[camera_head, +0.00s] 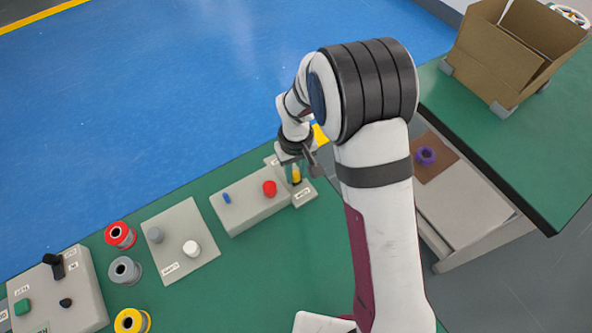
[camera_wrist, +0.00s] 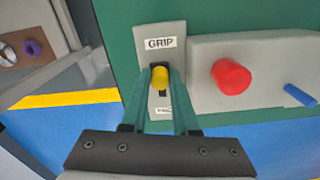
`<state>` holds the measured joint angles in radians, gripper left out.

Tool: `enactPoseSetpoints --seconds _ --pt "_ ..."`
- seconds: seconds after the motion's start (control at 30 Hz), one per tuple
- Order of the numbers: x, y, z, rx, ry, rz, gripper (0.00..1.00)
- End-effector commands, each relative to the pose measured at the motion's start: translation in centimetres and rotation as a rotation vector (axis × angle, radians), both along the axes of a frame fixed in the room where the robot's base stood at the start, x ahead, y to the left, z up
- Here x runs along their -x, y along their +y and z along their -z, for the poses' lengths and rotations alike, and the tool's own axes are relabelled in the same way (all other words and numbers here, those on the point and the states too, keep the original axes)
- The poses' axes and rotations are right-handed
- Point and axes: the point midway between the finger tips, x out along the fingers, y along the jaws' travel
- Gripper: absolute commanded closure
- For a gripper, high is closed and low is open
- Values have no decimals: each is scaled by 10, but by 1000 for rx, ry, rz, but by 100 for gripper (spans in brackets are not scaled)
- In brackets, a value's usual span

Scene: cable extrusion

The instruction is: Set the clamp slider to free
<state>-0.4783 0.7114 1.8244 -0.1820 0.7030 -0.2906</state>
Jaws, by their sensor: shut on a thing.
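The clamp slider has a yellow knob (camera_wrist: 160,77) in a dark slot on a small grey plate (camera_wrist: 173,32). In the wrist view, the knob is at the slot end nearer the GRIP label (camera_wrist: 160,43). A second label (camera_wrist: 164,111) at the other end is partly hidden and hard to read. My gripper (camera_wrist: 160,73) is shut on the yellow knob, with a green finger on each side. In the head view, the gripper (camera_head: 296,170) reaches down over the same yellow knob (camera_head: 297,176), partly covering the plate.
A grey box with a red button (camera_head: 269,188) and a blue lever (camera_head: 227,198) stands right beside the slider plate. A plate with grey and white knobs (camera_head: 190,248), several spools (camera_head: 120,235) and a switch box (camera_head: 60,290) are further left. An open carton (camera_head: 500,60) is at right.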

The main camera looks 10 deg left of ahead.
Motion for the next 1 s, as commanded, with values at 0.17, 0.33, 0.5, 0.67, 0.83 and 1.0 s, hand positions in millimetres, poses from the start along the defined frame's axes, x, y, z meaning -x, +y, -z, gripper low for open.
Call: enactPoseSetpoints --seconds 0.17,0.33,0.5,0.67,0.83,1.0 --pt "-1 -1 -1 0 -1 1 100" --pt "-5 4 0 0 -2 0 100" --pt "-25 23 0 -1 -3 0 100" --pt "-33 31 -1 -1 -4 -1 100" --pt "-34 32 -1 -4 -7 -2 100" --pt "-33 32 -1 -3 -6 -2 59"
